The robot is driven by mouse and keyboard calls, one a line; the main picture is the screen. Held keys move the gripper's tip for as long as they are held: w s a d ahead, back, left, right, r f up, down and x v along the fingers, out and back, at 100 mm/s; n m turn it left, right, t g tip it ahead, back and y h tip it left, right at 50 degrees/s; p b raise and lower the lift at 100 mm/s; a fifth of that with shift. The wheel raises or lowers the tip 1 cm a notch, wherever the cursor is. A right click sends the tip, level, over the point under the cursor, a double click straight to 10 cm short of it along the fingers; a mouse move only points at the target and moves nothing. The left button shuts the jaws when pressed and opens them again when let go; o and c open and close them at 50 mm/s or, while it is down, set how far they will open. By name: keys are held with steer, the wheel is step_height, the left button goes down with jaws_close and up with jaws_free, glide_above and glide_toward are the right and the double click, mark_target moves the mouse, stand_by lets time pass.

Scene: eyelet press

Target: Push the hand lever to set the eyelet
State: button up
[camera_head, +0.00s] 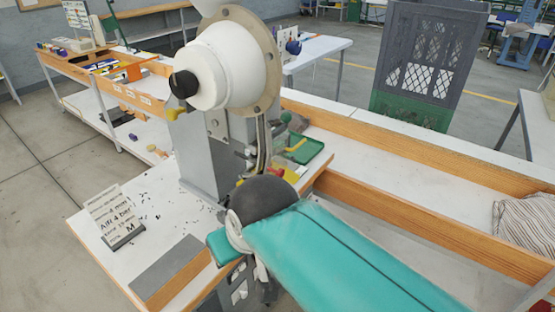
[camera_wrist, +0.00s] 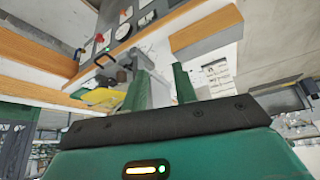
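The eyelet press stands on a white bench in the head view, with a grey column (camera_head: 208,155) and a round white housing (camera_head: 222,72). A black knob (camera_head: 184,84) sticks out of the housing's front. I cannot tell surely which part is the hand lever. My teal arm crosses the lower right, and its dark joint covers part of the press's base; my gripper's fingers are hidden there. In the wrist view my gripper (camera_wrist: 162,70) has two green fingers apart with nothing between them. A thin black bar (camera_wrist: 92,72) and a dark knob (camera_wrist: 122,75) lie left of the fingers.
A sign card (camera_head: 113,215) stands on the bench's left part, among small dark bits. Wooden rails (camera_head: 420,225) run along the right. A dark crate (camera_head: 425,60) stands behind. A striped cloth (camera_head: 525,222) lies far right.

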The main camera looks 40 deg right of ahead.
stand_by(0.4)
jaws_close()
